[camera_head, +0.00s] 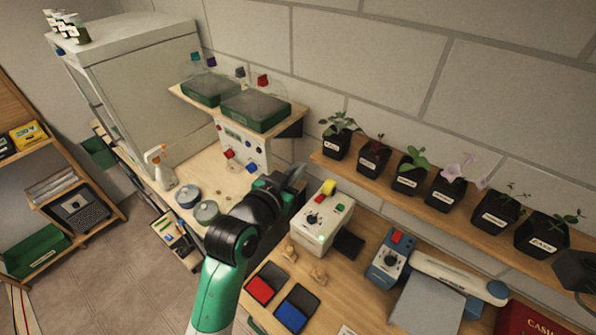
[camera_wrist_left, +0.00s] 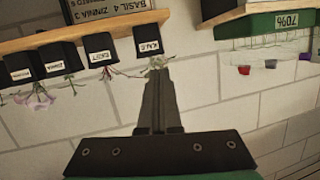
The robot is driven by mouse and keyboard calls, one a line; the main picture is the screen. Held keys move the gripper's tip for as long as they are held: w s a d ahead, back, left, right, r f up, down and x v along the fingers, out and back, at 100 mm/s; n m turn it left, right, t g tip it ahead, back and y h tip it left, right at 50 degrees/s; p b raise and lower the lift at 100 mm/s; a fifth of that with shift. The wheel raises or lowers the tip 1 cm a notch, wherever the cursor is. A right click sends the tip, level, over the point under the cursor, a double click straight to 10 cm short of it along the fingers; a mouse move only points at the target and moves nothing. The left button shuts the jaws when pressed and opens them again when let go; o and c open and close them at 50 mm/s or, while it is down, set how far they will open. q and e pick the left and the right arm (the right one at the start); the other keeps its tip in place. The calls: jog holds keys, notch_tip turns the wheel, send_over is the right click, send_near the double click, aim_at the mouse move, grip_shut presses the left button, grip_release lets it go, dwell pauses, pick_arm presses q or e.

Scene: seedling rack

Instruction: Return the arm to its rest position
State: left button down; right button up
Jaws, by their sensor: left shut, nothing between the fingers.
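My left arm reaches in from the bottom of the head view, with a green link and black wrist. Its left gripper (camera_head: 297,175) is beside the white control box, in front of the wall and left of the plant shelf. In the left wrist view, the gripper (camera_wrist_left: 157,76) has its two dark fingers together, with nothing between them. That view is upside down. The fingertips overlap the leaves of the plant in the end black pot (camera_wrist_left: 148,41), labelled KALE; I cannot tell whether they touch.
The plant shelf (camera_head: 330,163) carries several black pots along the wall. A higher shelf (camera_head: 180,93) holds green trays (camera_head: 262,122). The white control box (camera_head: 318,225) and a blue device (camera_head: 388,262) stand on the bench. A spray bottle (camera_head: 159,168) stands left.

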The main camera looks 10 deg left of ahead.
pick_arm(q)
jog(key=s+a+r+t, duration=0.2)
jog(key=r, duration=0.5)
jog(key=s+a+r+n+t, duration=0.1)
jog(key=s+a+r+t, duration=0.15)
jog(key=r, duration=0.55)
jog(key=s+a+r+t, duration=0.2)
jog(key=s+r, duration=0.1)
jog(key=r, duration=0.4)
jog(key=s+a+r+n+t+y, duration=0.1)
jog(key=s+a+r+t, duration=0.1)
jog(key=s+r, duration=0.5)
jog(key=s+a+r+n+t+y, duration=0.1)
jog(key=s+r+t, duration=0.3)
jog(key=s+r, duration=0.3)
jog(key=shift+s+a+n, duration=0.3)
jog(key=shift+s+a, duration=0.1)
jog(key=shift+s, duration=0.65)
jog(key=c, duration=1.6)
grip_release()
jog(key=shift+f, duration=0.1)
